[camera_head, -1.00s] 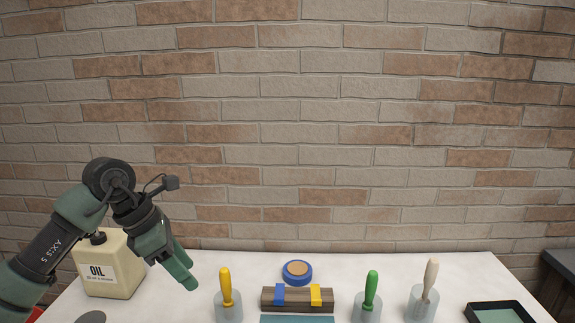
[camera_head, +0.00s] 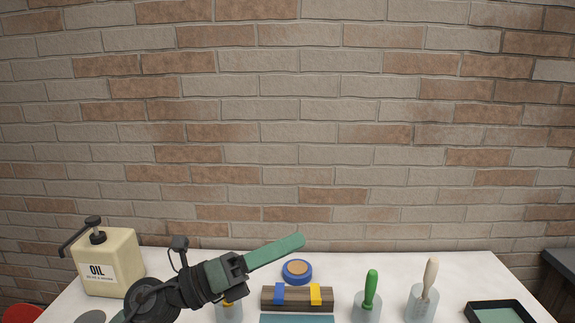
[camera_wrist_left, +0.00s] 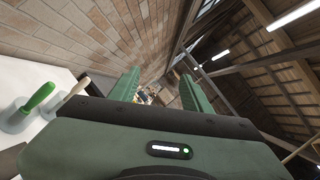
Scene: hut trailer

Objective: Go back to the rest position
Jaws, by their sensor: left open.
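My left gripper (camera_head: 290,246) reaches in from the lower left in the head view. Its green fingers point to the right and slightly up, above the table and in front of the brick wall. In the left wrist view its two fingers (camera_wrist_left: 160,88) stand apart with nothing between them. The gripper is open and empty. It covers most of a clear holder (camera_head: 229,312) at the table's left middle. My right gripper is in neither view.
The white table (camera_head: 390,262) bears a beige oil can (camera_head: 112,264), a blue round tin (camera_head: 297,271), a wooden block (camera_head: 298,298) with blue and yellow clips, a green-handled tool (camera_head: 370,288), a pale-handled brush (camera_head: 430,277) and a dark tray (camera_head: 500,306). The space above is free.

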